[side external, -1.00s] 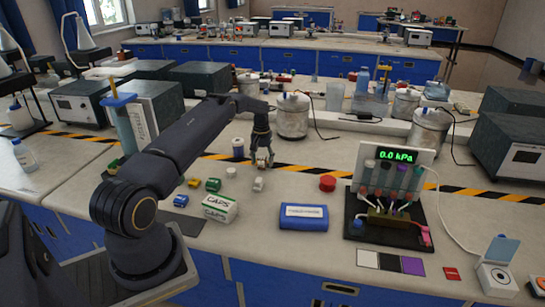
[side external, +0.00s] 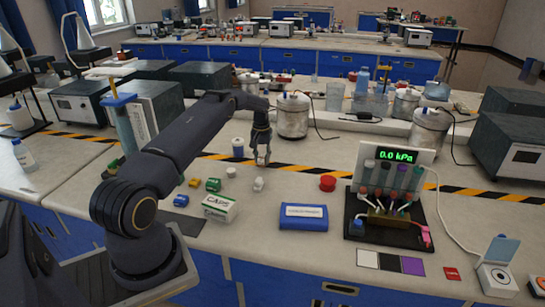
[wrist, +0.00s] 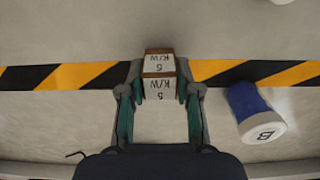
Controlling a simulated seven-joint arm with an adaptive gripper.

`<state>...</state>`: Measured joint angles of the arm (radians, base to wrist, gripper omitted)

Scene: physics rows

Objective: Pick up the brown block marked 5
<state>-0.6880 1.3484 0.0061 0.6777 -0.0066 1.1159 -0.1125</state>
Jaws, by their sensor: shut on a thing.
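The brown block marked 5 (wrist: 159,88) shows in the wrist view between my fingers. It has brown edges and pale faces lettered "K/W" and "5", which read upside down there. My gripper (wrist: 160,92) is shut on it, with a teal-lined finger on each side. In the side view my gripper (side external: 262,160) points down near the striped tape. The block is too small to make out clearly there, and I cannot tell whether it is clear of the bench.
In the side view, a small white item (side external: 258,184), a CAPS box (side external: 219,207), a blue case (side external: 303,217) and a red cap (side external: 327,183) are on the bench. A metal canister (side external: 293,115) stands behind.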

